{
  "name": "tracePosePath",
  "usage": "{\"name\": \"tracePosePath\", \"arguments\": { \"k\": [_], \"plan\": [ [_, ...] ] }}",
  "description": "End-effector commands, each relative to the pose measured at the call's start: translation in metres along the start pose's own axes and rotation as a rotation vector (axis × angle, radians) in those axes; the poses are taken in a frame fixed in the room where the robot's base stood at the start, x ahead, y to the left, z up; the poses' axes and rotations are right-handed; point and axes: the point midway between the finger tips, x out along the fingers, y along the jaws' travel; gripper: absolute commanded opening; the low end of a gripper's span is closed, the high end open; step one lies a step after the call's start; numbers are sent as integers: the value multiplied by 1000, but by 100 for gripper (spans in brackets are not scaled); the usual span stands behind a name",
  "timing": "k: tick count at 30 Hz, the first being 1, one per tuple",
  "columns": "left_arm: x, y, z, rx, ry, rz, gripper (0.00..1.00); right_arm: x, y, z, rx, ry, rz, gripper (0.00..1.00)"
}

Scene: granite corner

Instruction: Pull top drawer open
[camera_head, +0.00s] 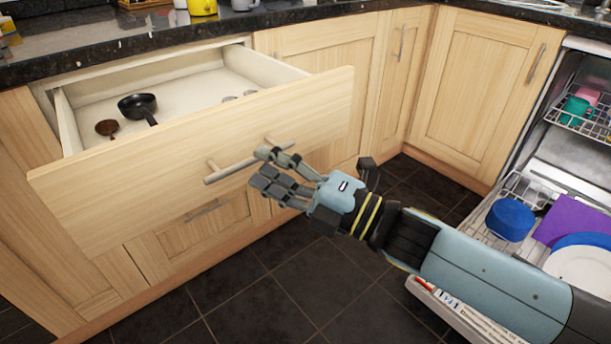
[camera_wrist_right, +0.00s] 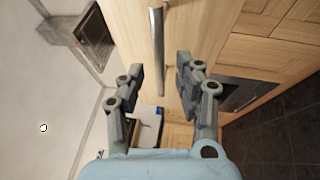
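The top drawer (camera_head: 200,160) of the wooden cabinet stands well open, its inside showing in the head view. Its front carries a metal bar handle (camera_head: 228,170), which also shows in the right wrist view (camera_wrist_right: 157,50). My right gripper (camera_head: 262,167) is at the right part of this handle. In the right wrist view my right gripper (camera_wrist_right: 160,72) has its fingers spread, with the bar's end between them and gaps on both sides. I cannot tell whether a finger touches the bar. My left gripper is not in view.
A black pan (camera_head: 138,105) and a small brown item (camera_head: 107,128) lie in the drawer. An open dishwasher with a blue bowl (camera_head: 510,219) and a purple board (camera_head: 577,221) is at the right. The dark tiled floor (camera_head: 290,275) is clear.

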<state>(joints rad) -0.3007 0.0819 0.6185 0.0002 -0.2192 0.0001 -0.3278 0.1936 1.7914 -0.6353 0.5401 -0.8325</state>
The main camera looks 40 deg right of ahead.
Motion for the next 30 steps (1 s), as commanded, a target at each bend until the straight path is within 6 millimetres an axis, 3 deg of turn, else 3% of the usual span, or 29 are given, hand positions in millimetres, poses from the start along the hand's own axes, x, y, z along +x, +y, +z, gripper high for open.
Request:
{"name": "tracePosePath", "arguments": {
  "k": [6, 12, 30],
  "plan": [
    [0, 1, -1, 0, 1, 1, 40, -52, -1, 0, 1, 3, -5, 34],
    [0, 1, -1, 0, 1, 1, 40, -81, -1, 0, 1, 2, -2, 34],
    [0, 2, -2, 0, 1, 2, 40, -88, 0, 0, 0, 0, 1, 34]
  ]
}}
